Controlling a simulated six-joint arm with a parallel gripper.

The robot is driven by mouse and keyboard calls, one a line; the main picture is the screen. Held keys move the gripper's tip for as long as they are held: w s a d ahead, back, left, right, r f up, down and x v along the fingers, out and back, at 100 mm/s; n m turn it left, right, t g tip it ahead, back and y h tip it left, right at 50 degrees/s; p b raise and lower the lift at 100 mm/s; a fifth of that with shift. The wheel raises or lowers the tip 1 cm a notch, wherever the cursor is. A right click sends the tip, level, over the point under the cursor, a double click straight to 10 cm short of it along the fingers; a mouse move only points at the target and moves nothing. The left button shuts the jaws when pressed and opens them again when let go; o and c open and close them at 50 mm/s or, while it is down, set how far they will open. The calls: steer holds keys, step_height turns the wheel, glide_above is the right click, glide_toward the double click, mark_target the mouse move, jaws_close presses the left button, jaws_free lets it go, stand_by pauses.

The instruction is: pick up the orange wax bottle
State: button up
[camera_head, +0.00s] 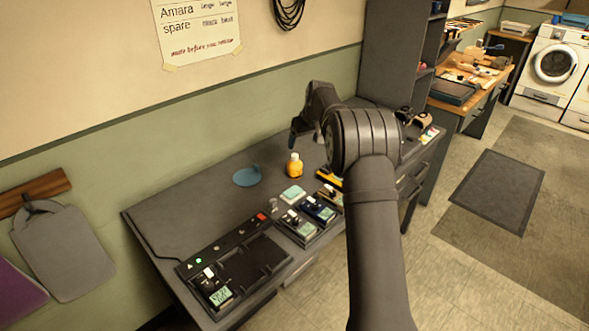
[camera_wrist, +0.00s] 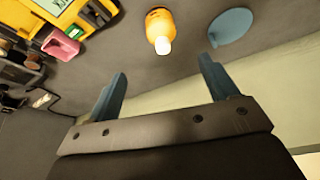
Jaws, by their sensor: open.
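The orange wax bottle (camera_head: 294,165) stands upright on the dark bench, a small orange bottle with a pale cap. In the wrist view the bottle (camera_wrist: 159,28) shows near the top, ahead of the jaws and apart from them. My gripper (camera_wrist: 160,75) is open, with two blue fingers spread and nothing between them. In the head view the gripper (camera_head: 293,136) is above the bench near the bottle, partly hidden by my own arm.
A blue disc (camera_head: 246,176) lies left of the bottle. Several devices (camera_head: 317,209) sit in front of it. A black charging tray (camera_head: 230,270) is at the bench's near end. The wall (camera_head: 150,155) runs behind the bench; bare bench top (camera_head: 190,215) lies at left.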

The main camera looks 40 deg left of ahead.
mark_target(297, 163)
steer(key=x, duration=1.2)
steer(key=shift+s+f, duration=0.1)
steer(key=shift+s+d+x, duration=0.1)
steer(key=shift+s+x, duration=0.05)
steer(key=shift+x, duration=1.1)
steer(key=shift+s+d+x, duration=0.15)
steer(key=shift+x, duration=1.15)
steer(key=shift+w+f, duration=0.1)
steer(key=shift+w, duration=0.05)
steer(key=c, duration=1.2)
